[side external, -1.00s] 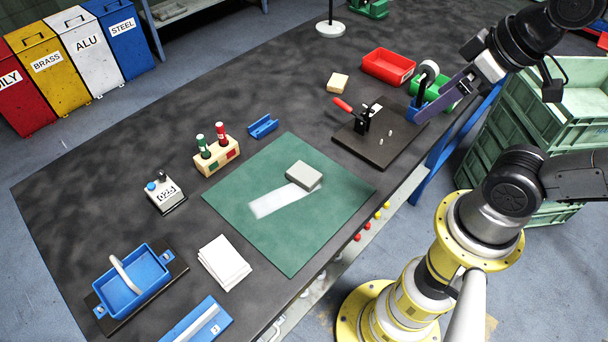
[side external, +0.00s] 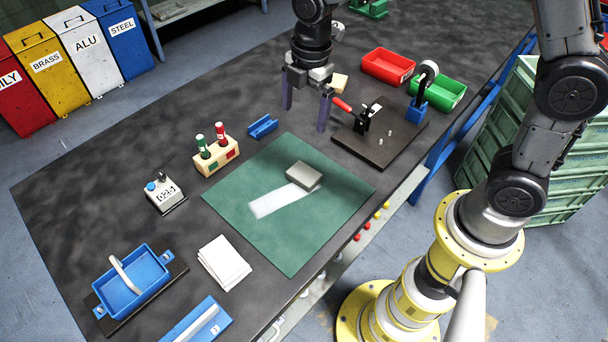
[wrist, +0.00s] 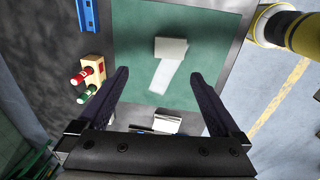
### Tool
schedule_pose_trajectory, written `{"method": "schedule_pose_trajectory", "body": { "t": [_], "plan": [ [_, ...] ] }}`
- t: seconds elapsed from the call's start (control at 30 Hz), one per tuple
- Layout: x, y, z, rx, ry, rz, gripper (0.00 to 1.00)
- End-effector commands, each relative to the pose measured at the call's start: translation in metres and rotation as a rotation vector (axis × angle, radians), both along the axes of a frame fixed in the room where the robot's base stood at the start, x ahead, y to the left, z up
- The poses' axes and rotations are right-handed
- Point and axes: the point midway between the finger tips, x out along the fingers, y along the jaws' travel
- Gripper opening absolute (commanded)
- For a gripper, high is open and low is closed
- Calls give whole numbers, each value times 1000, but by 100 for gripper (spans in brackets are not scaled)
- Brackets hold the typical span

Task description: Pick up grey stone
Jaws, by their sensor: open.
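The grey stone (side external: 304,175) is a pale rectangular block lying flat on the green mat (side external: 290,245). It touches or nearly touches the end of a whitish streak (side external: 280,201) on the mat. In the wrist view the stone (wrist: 171,47) lies beyond my fingertips, near the middle top of the picture. My gripper (side external: 304,118) hangs above the table behind the mat, fingers pointing down, open. In the wrist view my gripper (wrist: 159,75) shows its two dark fingers spread wide with nothing between them.
A dark fixture plate (side external: 375,150) with a red-handled clamp (side external: 355,113) stands close right of my gripper. A wooden holder (side external: 217,158) with red and green bottles and a small blue tray (side external: 263,127) stand left. White pads (side external: 224,262) lie at the front.

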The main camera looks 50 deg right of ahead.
Motion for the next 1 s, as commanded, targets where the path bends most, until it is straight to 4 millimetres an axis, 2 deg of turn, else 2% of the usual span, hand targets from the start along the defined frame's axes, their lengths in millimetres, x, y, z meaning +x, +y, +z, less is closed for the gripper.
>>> {"method": "schedule_pose_trajectory", "body": {
  "t": [0.03,0.1,0.33,0.6,1.0],
  "plan": [
    [0,5,-15,-7,33,10,100],
    [-2,8,-28,-13,64,19,100],
    [-7,12,-54,-19,95,30,100],
    [-7,11,-104,-19,94,28,100],
    [-8,10,-140,-19,94,27,100]
  ]
}}
